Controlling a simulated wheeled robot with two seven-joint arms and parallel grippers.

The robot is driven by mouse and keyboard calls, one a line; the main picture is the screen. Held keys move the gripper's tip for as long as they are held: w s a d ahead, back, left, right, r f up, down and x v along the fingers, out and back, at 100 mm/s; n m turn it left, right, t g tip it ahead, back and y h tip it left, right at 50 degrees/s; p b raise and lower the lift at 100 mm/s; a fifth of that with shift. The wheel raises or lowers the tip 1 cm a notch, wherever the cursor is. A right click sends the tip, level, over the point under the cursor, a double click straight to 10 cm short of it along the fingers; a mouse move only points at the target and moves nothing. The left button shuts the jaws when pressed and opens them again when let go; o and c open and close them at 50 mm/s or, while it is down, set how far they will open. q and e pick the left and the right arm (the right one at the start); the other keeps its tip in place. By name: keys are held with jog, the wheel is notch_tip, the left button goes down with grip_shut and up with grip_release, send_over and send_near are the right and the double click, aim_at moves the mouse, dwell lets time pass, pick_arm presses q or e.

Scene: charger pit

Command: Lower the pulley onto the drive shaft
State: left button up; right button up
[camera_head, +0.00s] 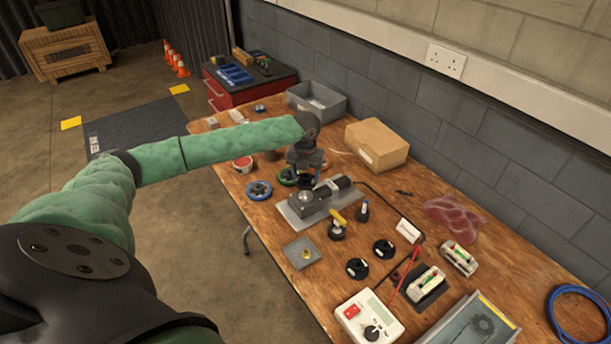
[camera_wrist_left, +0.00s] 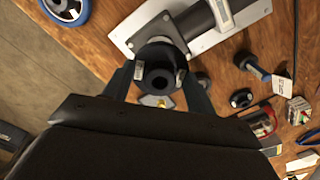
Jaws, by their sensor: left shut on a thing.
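My left gripper (camera_head: 305,172) is shut on the pulley, a black round part with a dark centre hole. In the left wrist view the pulley (camera_wrist_left: 157,76) sits between the two fingers, with pale marks on its sides. In the head view it is a dark shape mostly covered by the gripper. It is over the grey gearbox and motor unit (camera_head: 325,194), which lies on a pale metal plate (camera_head: 290,215). The drive shaft is hidden behind the pulley and gripper. I cannot tell whether the pulley touches the unit. My right gripper is not in view.
A blue-rimmed wheel (camera_head: 259,190) lies left of the plate. A yellow-handled tool (camera_head: 338,220) and black round parts (camera_head: 384,249) stand in front. A cardboard box (camera_head: 377,144) and grey bin (camera_head: 317,101) are behind. A square tray (camera_head: 302,252) lies near the front edge.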

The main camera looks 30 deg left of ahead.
aim_at(306, 184)
pick_arm(q)
jog(key=shift+f, duration=0.5)
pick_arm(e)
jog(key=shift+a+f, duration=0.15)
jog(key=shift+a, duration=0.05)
pick_arm(q)
jog(key=shift+f+b, duration=0.3)
jog(key=shift+f, duration=0.5)
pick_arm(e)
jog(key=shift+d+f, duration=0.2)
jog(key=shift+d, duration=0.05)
pick_arm(q)
jog(key=shift+f, duration=0.1)
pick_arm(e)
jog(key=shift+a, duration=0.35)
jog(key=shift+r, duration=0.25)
pick_arm(q)
jog(key=shift+p, duration=0.35)
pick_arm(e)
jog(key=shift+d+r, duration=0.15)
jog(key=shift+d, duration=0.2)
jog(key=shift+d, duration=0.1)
pick_arm(q)
jog(key=shift+f, duration=0.65)
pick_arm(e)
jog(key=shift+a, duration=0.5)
